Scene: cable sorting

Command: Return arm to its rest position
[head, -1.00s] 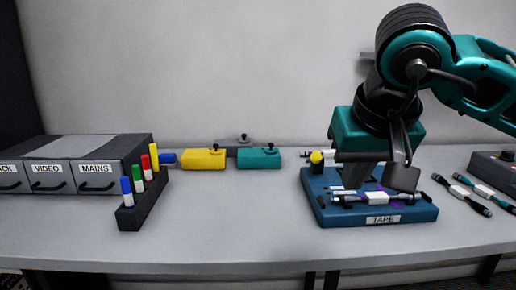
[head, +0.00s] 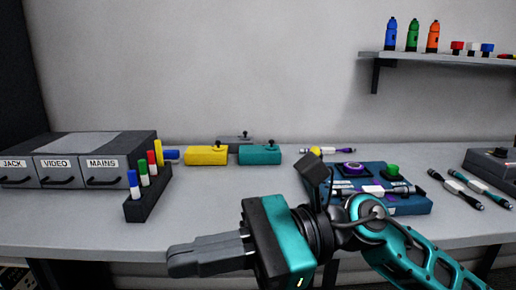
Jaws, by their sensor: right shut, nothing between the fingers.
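My right arm (head: 400,245) comes in from the lower right and reaches across the front of the table. Its right gripper (head: 175,262) points left, with the dark fingers together and nothing between them. It is in front of the table's near edge in the picture, apart from the objects. The blue tape tray (head: 415,207) is behind the arm, which hides its front left part and label. A white-and-dark cable piece (head: 374,190) lies across the tray, with a purple roll (head: 352,169) and a green-topped item (head: 392,171) behind it. My left gripper is not in view.
Drawers labelled JACK, VIDEO and MAINS (head: 60,162) stand left, beside a marker holder (head: 150,205). Yellow (head: 205,156) and teal (head: 260,155) blocks sit at the back. Cables (head: 470,187) lie right. A shelf (head: 440,56) holds bottles.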

